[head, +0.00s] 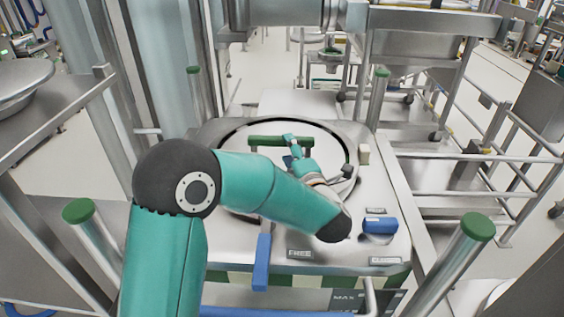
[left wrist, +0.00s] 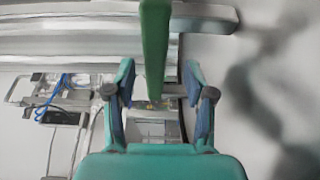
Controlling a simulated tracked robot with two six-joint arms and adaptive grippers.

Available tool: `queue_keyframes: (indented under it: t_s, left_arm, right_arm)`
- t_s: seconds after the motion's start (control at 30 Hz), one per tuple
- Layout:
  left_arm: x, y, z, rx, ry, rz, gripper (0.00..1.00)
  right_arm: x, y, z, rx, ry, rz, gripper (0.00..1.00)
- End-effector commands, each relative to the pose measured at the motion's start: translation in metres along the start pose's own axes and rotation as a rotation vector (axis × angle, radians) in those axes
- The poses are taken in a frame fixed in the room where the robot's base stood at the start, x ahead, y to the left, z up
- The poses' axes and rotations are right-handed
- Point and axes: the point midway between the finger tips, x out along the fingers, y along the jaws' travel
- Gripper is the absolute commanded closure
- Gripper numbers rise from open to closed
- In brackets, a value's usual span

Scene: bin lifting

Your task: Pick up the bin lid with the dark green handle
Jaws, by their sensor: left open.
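The round steel bin lid (head: 325,148) lies on the top of the bin, with a dark ring around it. Its dark green handle (head: 268,141) is a straight bar near the middle of the lid. My left arm reaches over the lid, and my left gripper (head: 293,146) is at the handle's right part. In the left wrist view the green handle (left wrist: 155,45) runs upright in the picture between the two open fingers, with a gap on each side. My arm hides the lid's near left part. My right gripper does not show.
The bin top (head: 386,195) carries a blue block (head: 379,224) at the right. A blue bar (head: 262,262) is at its front. Posts with green caps (head: 478,227) stand around the bin. Steel racks and rails (head: 450,190) stand to the right, and a steel table (head: 45,115) to the left.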

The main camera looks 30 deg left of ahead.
Motion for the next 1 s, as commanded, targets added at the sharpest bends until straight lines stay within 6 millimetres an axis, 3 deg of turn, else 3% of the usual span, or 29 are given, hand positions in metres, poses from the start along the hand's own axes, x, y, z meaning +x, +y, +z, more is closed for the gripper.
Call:
queue_keyframes:
  t_s: [0.13,0.3,0.57,0.9,1.0]
  left_arm:
    - [0.022,0.008,-0.006,0.001,0.006,-0.002,0.46]
    - [0.042,0.005,-0.006,0.001,0.005,-0.001,0.46]
    - [0.045,0.004,-0.006,0.0,0.003,0.0,0.46]
    - [0.045,0.004,-0.006,0.0,0.003,-0.001,0.99]
    - [0.045,0.003,-0.006,0.001,0.003,-0.002,1.0]
  right_arm:
    - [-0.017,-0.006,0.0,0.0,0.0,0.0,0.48]
    - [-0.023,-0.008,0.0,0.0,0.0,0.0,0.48]
    - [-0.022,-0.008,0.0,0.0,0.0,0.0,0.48]
    - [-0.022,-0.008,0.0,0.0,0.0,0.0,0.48]
    - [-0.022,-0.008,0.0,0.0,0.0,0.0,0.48]
